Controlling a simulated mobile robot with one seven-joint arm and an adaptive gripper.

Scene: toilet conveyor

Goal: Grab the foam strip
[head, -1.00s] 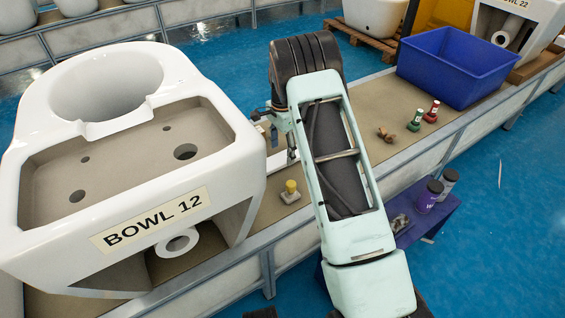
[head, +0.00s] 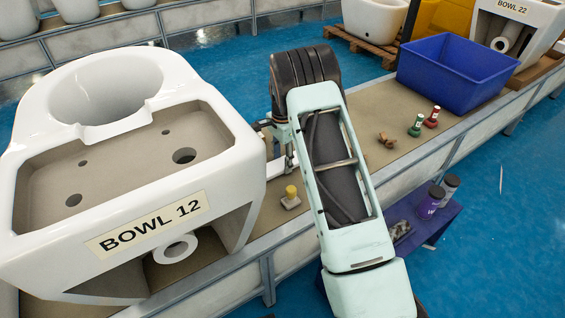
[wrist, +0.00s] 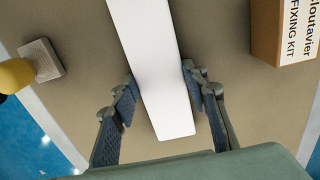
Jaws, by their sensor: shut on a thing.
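The foam strip (wrist: 158,75) is a long, flat white piece running up the middle of the wrist view. My gripper (wrist: 161,84) has one finger pad against each long side of it, shut on it near its closer end. The strip's far end runs out of the top of the picture. In the head view, a short white part of the strip (head: 276,168) shows between the bowl and my arm. My arm hides most of the gripper there. I cannot tell whether the strip is lifted off the tan belt.
A yellow-topped stamp-like object (head: 291,198) stands near the belt's front edge. A cardboard fixing kit box (wrist: 283,32) is right of the strip. The large white BOWL 12 (head: 225,150) stands close on the left. Small bottles (head: 416,126) and a blue bin (head: 445,75) are right.

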